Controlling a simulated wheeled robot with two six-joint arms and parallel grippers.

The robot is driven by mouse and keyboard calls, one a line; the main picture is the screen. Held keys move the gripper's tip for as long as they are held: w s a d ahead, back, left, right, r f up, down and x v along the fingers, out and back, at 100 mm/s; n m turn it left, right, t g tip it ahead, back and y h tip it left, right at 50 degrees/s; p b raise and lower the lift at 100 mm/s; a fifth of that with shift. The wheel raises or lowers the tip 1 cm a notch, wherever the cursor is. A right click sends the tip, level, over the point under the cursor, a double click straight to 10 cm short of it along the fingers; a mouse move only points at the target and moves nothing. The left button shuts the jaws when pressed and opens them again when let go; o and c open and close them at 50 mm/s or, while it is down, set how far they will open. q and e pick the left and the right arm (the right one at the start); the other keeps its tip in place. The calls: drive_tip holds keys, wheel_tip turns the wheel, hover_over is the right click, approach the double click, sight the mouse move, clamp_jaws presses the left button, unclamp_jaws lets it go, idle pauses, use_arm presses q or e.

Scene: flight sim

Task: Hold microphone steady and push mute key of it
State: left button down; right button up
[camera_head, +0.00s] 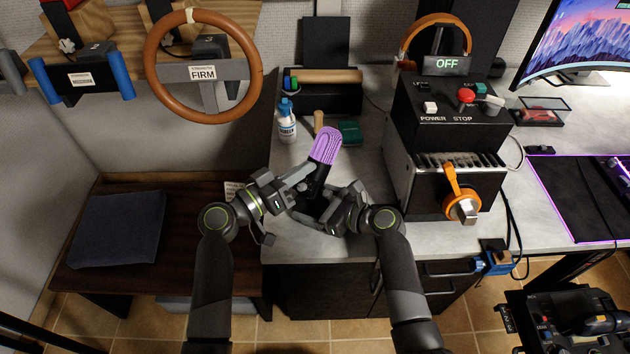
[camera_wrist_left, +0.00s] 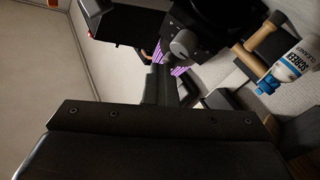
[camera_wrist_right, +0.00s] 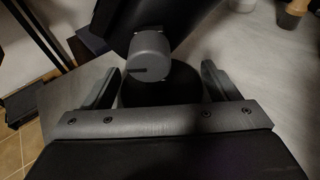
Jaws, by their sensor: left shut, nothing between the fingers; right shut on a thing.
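The microphone has a purple ribbed head (camera_head: 325,145) and a black body, and it stands tilted above the desk front in the head view. My right gripper (camera_head: 328,207) is shut around its black body, which shows between the fingers in the right wrist view (camera_wrist_right: 160,88). A grey round knob (camera_wrist_right: 148,52), possibly the mute key, sticks out from the body; it also shows in the left wrist view (camera_wrist_left: 183,42). My left gripper (camera_head: 309,172) is shut and empty, its tips close beside the microphone below the purple head. I cannot tell whether they touch it.
A spray bottle (camera_head: 287,125) and a small green box (camera_head: 350,131) stand on the desk behind the microphone. A black control box (camera_head: 450,110) with a red button and an "OFF" display stands to the right. A steering wheel (camera_head: 203,65) hangs at upper left.

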use_arm(q)
drive_tip(key=shift+s, duration=0.1)
drive_tip(key=shift+s+a+r, duration=0.1)
drive_tip(key=shift+s+a, duration=0.05)
drive_tip(key=s+a+r, duration=0.2)
drive_tip(key=s+r, duration=0.1)
drive_tip(key=r, duration=0.1)
drive_tip(key=shift+s+a, duration=0.35)
idle(0.3)
use_arm(e)
drive_tip(key=o, duration=0.7)
